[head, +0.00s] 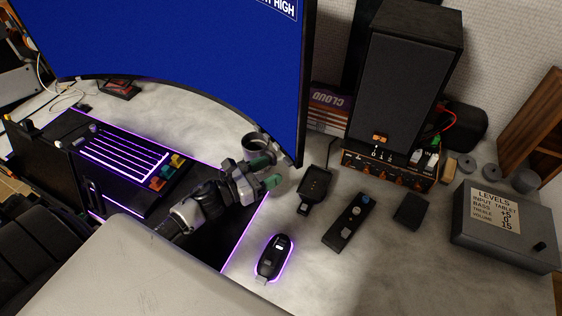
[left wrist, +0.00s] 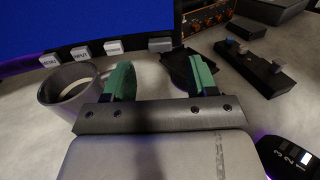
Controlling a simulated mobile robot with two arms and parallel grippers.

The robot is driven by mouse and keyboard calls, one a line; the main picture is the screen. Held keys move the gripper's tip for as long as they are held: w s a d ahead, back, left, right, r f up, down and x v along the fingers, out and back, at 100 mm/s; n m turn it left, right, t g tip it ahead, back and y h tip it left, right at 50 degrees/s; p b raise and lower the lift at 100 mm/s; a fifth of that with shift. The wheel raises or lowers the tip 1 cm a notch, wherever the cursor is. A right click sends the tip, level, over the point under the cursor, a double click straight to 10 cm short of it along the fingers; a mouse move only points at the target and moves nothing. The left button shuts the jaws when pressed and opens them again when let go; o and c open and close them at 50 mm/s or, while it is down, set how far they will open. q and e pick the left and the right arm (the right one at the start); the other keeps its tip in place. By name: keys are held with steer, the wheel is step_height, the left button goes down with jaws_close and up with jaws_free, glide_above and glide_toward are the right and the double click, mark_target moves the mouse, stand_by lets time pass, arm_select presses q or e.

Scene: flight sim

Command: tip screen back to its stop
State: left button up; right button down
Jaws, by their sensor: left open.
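My left gripper (head: 267,171) has green fingertips and is open and empty, just below the screen's lower right corner. In the left wrist view its two fingers (left wrist: 160,76) stand apart, with a gap between them and the screen's lower edge. My right gripper is not in view.
A grey mug (head: 257,144) stands close beside the left gripper. A dark cradle (head: 315,184), a switch strip (head: 349,222) and a black mouse (head: 274,256) lie to the right. A tall speaker (head: 405,80) stands right of the screen. A lit keyboard (head: 123,155) is at left.

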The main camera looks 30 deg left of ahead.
mark_target(286, 163)
arm_select(q)
steer(key=x, duration=0.4)
steer(key=shift+p, duration=0.3)
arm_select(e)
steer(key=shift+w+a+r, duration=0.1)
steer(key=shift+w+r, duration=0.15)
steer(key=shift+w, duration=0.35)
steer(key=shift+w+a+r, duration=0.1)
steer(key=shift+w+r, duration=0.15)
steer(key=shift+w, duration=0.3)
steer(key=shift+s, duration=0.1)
arm_select(q)
steer(key=shift+s, duration=0.1)
steer(key=shift+c, duration=1.7)
jaws_close()
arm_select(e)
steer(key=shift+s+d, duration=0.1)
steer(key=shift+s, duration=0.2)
